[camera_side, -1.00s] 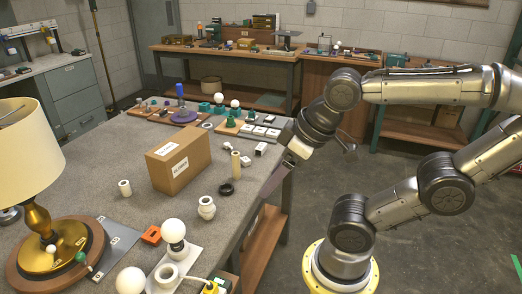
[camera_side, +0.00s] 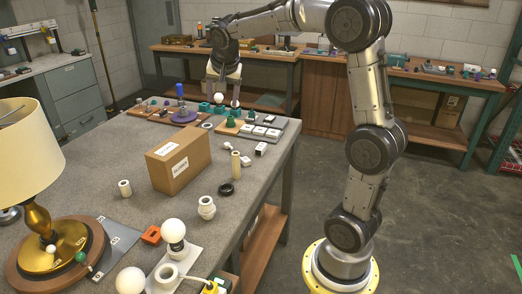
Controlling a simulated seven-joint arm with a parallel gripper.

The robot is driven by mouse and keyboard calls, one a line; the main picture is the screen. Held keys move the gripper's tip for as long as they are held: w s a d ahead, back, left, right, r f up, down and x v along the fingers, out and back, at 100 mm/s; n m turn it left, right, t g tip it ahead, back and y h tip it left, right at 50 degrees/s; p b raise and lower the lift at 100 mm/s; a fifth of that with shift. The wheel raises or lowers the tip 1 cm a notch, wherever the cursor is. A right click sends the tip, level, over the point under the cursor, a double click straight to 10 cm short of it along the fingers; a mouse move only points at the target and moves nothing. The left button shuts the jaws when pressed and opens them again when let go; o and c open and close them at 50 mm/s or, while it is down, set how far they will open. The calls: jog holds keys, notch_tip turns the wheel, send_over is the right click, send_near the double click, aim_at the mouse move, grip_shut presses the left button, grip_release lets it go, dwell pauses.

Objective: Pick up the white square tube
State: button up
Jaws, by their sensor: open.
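A small white block with a dark end (camera_side: 261,149), which may be the white square tube, lies on the grey table near its right edge. It is too small to be sure. Several white square pieces (camera_side: 260,131) sit in a row on a tray (camera_side: 279,123) behind it. My gripper (camera_side: 222,101) is open, pointing down over the far end of the table, behind and left of these white pieces. A white bulb (camera_side: 219,98) shows between its fingers; I cannot tell whether they touch it.
A cardboard box (camera_side: 178,161) stands mid-table. A tan cylinder (camera_side: 235,164), a black ring (camera_side: 226,189) and a white socket (camera_side: 206,208) stand right of it. A lamp (camera_side: 38,220) stands front left.

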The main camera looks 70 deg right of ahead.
jog(key=w+d+f+m+g, duration=0.2)
jog(key=d+f, duration=0.5)
jog(key=d, duration=0.3)
jog(key=m+g, duration=0.1)
jog(key=g, duration=0.1)
send_near(261, 146)
jog(key=x, duration=0.3)
jog(key=shift+w+f, duration=0.1)
jog(key=shift+f, duration=0.35)
jog(key=shift+x, duration=2.7)
jog(key=shift+d, duration=0.2)
jog(key=shift+r, duration=0.1)
grip_shut()
